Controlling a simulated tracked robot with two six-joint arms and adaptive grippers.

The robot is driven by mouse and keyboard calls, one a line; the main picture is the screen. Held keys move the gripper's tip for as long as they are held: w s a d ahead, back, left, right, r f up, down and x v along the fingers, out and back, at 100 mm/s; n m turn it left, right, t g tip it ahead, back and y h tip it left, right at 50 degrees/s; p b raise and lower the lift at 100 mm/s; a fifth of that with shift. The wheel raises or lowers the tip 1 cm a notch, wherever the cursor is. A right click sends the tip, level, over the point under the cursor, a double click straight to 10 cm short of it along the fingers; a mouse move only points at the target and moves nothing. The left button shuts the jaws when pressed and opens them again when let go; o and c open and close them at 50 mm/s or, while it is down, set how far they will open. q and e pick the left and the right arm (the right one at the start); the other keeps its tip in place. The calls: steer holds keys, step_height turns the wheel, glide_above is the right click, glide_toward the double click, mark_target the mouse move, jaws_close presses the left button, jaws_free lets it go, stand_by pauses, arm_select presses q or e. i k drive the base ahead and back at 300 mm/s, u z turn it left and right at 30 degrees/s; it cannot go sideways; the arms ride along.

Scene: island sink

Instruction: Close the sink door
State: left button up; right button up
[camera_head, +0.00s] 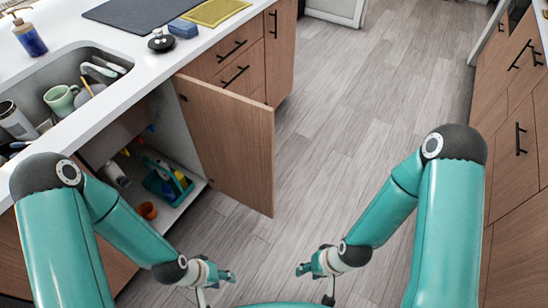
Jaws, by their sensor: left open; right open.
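The wooden sink door (230,137) stands open, swung out from the island cabinet, hinged at its left edge. The open cabinet under the sink (70,82) shows a teal caddy (158,188) with bottles and an orange pot (147,211) inside. My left gripper (232,276) is open and empty, low in front of the cabinet, nearer to me than the door and apart from it. My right gripper (300,270) is open and empty, to the right of the left one, also apart from the door.
The white countertop (140,84) holds a soap bottle (28,36), a blue sponge (183,29) and a yellow cloth (215,11). Dishes, including a green mug (60,100), lie in the sink. Wooden drawers (512,130) line the right side. The grey floor (345,110) between is clear.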

mark_target(232, 135)
steer(key=u, duration=0.3)
steer(key=i, duration=0.15)
steer(key=z, duration=1.55)
steer(key=i, duration=3.05)
steer(key=u, duration=1.8)
steer(key=i, duration=0.3)
steer(key=u, duration=2.3)
